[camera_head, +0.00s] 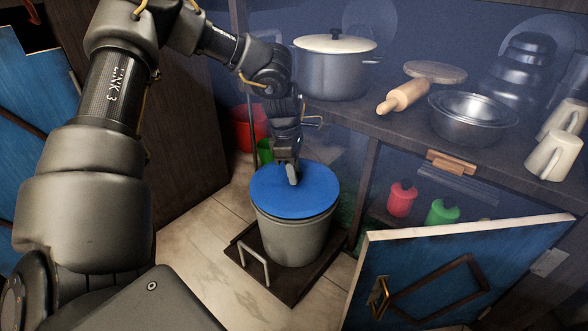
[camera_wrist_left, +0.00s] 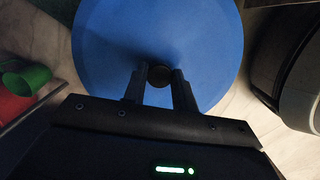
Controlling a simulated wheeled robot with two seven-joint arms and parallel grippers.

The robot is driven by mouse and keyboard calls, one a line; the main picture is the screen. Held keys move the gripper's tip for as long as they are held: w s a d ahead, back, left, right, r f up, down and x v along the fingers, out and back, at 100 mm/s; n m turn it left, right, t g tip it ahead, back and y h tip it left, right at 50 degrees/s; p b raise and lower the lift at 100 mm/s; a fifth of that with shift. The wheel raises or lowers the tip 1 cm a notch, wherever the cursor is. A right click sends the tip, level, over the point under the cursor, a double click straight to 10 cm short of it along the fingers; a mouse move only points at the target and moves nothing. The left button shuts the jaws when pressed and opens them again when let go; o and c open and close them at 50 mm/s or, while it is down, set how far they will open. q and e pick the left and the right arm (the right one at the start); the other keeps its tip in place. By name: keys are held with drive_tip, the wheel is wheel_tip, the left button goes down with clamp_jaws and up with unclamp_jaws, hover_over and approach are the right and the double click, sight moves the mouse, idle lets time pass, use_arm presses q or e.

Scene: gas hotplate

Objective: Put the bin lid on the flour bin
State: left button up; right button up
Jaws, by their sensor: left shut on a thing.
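The blue bin lid (camera_head: 312,198) is a round disc lying level over the mouth of the grey flour bin (camera_head: 292,240). In the head view I cannot tell whether it rests on the rim or hovers just above it. My left gripper (camera_head: 291,181) points down at the lid's middle. In the left wrist view the gripper (camera_wrist_left: 159,85) is shut on the dark round knob at the centre of the lid (camera_wrist_left: 205,50). The lid hides the inside of the bin. My right gripper is not in view.
The bin stands on a dark pull-out tray (camera_head: 248,263) with a metal handle. An open blue cabinet door (camera_head: 465,270) is at the lower right. The counter above holds a pot (camera_head: 335,75), a rolling pin (camera_head: 403,96), bowls (camera_head: 472,118) and mugs (camera_head: 553,155). Red and green containers stand behind.

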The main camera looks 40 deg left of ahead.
use_arm(q)
drive_tip(key=shift+f+b, duration=0.5)
drive_tip(key=shift+f, duration=0.2)
idle(0.4)
drive_tip(key=o, duration=1.1)
wheel_tip(320, 180, up, 11)
drive_tip(key=a+p, duration=0.1)
drive_tip(key=p, duration=0.5)
drive_tip(key=shift+s+a+p, duration=0.2)
drive_tip(key=shift+s+p, duration=0.2)
drive_tip(key=shift+f, duration=0.1)
